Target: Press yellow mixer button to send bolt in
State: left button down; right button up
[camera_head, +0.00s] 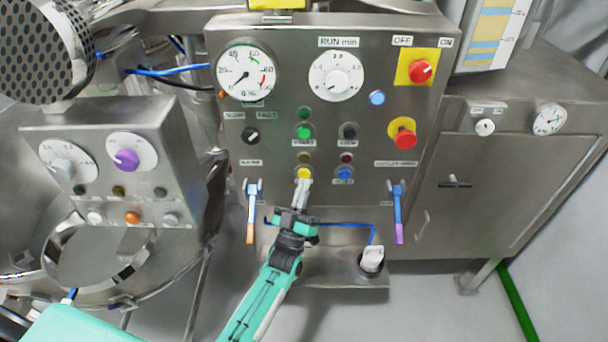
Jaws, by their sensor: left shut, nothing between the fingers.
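The yellow button (304,173) sits low in the middle of the steel control panel (275,165), left of a blue button (344,173). A small dark amber lamp is above it. My left gripper (303,186) is shut and empty, with its fingertips right at the lower edge of the yellow button and covering part of it. I cannot tell whether they touch it or whether it is pushed in. No bolt shows. My right gripper is not in view.
Above are a green button (304,131), a black button (349,131) and a red emergency knob (403,136). Handles hang at the left (253,208) and right (398,210) of the panel. A white plug-like part (372,260) stands on the lower ledge.

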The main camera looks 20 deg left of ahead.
pick_arm(q)
jog(key=shift+w, duration=0.1)
jog(key=shift+w+a+b, duration=0.15)
jog(key=shift+w+b, duration=0.15)
jog(key=shift+w+a, duration=0.1)
jog(key=shift+w, duration=0.3)
dwell(0.6)
jog(key=shift+s, duration=0.15)
jog(key=shift+s+d, duration=0.25)
jog(key=shift+s, duration=0.55)
jog(key=s, duration=0.2)
jog(key=s+d+p, duration=0.1)
jog(key=s, duration=0.1)
jog(key=shift+s+d+p, duration=0.2)
jog(key=shift+s+p, duration=0.1)
